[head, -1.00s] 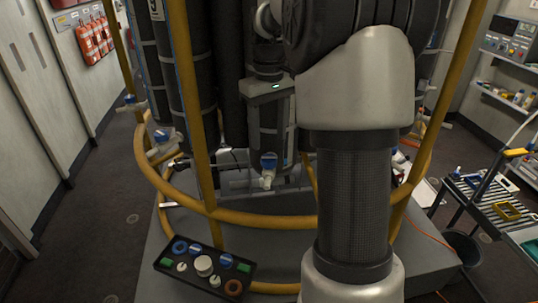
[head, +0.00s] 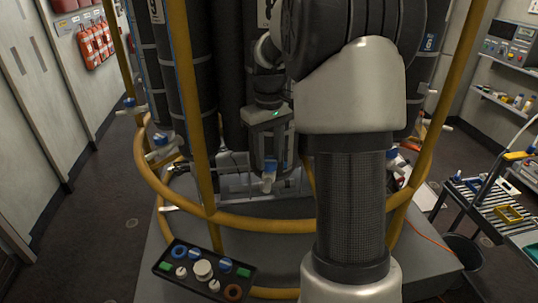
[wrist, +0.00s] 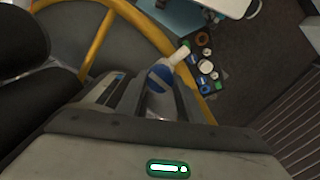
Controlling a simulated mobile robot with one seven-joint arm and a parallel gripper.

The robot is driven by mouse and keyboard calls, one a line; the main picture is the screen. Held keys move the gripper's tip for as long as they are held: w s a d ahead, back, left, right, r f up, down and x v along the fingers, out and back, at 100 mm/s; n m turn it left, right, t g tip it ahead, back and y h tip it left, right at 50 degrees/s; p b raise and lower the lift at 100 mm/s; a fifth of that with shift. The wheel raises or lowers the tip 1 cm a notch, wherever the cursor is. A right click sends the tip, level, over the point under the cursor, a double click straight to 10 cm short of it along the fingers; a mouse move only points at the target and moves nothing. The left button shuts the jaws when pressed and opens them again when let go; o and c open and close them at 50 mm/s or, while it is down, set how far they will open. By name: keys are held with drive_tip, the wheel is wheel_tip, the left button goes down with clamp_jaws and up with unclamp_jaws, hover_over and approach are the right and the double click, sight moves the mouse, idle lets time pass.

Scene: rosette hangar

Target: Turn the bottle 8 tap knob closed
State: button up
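A tap with a blue knob and a pale spout (head: 269,179) stands low at the middle of the bottle rack in the head view. My gripper (head: 270,160) is directly above it, pointing down, with its fingers at the knob. In the wrist view the blue and white knob (wrist: 160,78) shows between the fingertips of my gripper (wrist: 155,92), with the pale spout beyond it. The fingers stand apart on either side of the knob. I cannot tell whether they press on it. No number for this bottle is readable.
A yellow ring rail (head: 260,222) and upright posts surround the dark bottles. Other blue-knobbed taps (head: 162,140) sit at the left of the rack. A black tray of knobs (head: 203,270) lies in front. A slatted bench (head: 490,205) stands at the right. The left floor is clear.

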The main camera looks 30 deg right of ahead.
sight(269, 160)
drive_tip(key=shift+r+m+p, duration=0.1)
drive_tip(key=shift+m+p, duration=0.25)
drive_tip(key=shift+m, duration=0.15)
drive_tip(key=o, duration=1.1)
drive_tip(key=shift+c, duration=0.2)
wheel_tip(269, 160, up, 17)
drive_tip(key=p, duration=0.2)
drive_tip(key=shift+r, duration=0.15)
